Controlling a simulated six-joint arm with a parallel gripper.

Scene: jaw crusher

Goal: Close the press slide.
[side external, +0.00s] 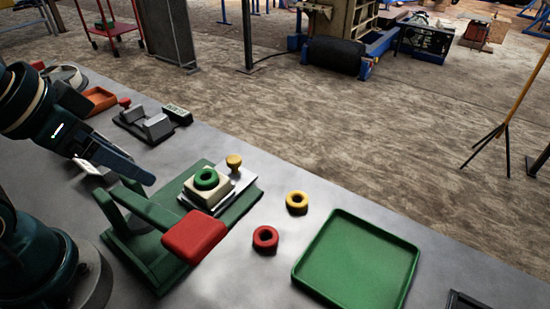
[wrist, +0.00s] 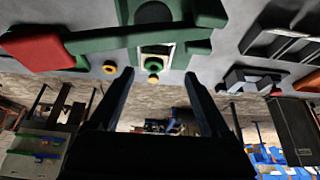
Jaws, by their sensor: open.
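The press (side external: 150,235) is a green base with a lever arm ending in a red pad (side external: 195,236). Its slide (side external: 243,182) is a pale metal plate with a yellow knob (side external: 234,162), sticking out toward the far side of the base. A cream block with a green ring (side external: 206,179) on it sits on the slide. My gripper (side external: 135,176) is open and empty, above the left part of the press in the side view. In the wrist view, the yellow knob (wrist: 154,66) shows just beyond and between my open fingertips (wrist: 158,74).
A yellow ring (side external: 297,202), a red ring (side external: 265,239) and a green tray (side external: 357,262) lie right of the press. A grey vise-like fixture (side external: 150,126) and an orange tray (side external: 99,100) stand behind on the left.

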